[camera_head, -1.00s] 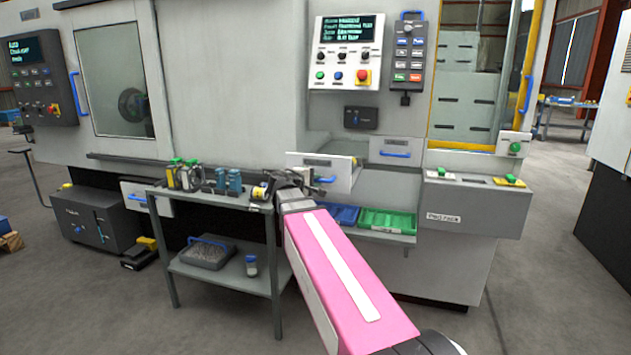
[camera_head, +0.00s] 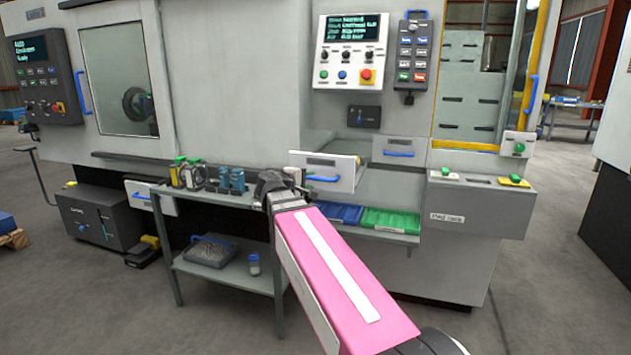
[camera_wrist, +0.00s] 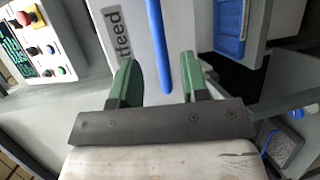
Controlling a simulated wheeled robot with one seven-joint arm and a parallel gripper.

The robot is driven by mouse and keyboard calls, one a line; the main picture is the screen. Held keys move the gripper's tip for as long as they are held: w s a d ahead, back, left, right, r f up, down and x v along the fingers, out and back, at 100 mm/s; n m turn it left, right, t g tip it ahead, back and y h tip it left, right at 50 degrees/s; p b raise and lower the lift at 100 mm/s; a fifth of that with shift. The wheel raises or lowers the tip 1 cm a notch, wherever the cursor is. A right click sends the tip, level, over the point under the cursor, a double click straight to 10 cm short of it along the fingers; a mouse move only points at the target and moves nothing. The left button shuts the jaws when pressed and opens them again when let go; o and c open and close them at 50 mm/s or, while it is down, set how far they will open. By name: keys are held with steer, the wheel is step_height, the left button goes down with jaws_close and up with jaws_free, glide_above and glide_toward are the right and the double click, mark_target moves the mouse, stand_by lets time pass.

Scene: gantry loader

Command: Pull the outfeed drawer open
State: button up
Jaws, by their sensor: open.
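The outfeed drawer (camera_head: 327,165) stands out from the machine front, partly open, with its side wall showing. Its blue handle (camera_head: 323,178) is in plain sight in the head view. In the wrist view the pale drawer front (camera_wrist: 178,30) carries a label ending in "tfeed". The blue bar handle (camera_wrist: 158,40) runs between my two green fingers in the picture. My gripper (camera_wrist: 158,70) is open, with a gap on both sides of the handle. In the head view my gripper (camera_head: 285,180) is left of the handle, its fingers partly hidden.
A second, shut drawer (camera_head: 400,151) with a blue handle is to the right. Blue (camera_head: 340,213) and green bins (camera_head: 391,220) sit below the open drawer. A grey cart (camera_head: 215,196) with bottles and tools stands left of my arm. The floor in front is clear.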

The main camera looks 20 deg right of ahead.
steer(key=shift+v, duration=2.5)
steer(key=s+f+m+g+y, duration=0.2)
steer(key=s+f+g+y, duration=0.1)
steer(key=f, duration=0.9)
steer(key=s+a+f+m+g+y, duration=0.1)
steer(key=s+f+y, duration=0.4)
steer(key=f, duration=0.7)
steer(key=s+a+f+m+g+y, duration=0.1)
steer(key=s+f+m+g+y, duration=0.3)
steer(key=f, duration=0.9)
steer(key=shift+s+m+g+y, duration=0.3)
steer(key=shift+s+y, duration=0.3)
steer(key=shift+s, duration=0.45)
steer(key=shift+a+f, duration=0.1)
steer(key=shift+f, duration=0.05)
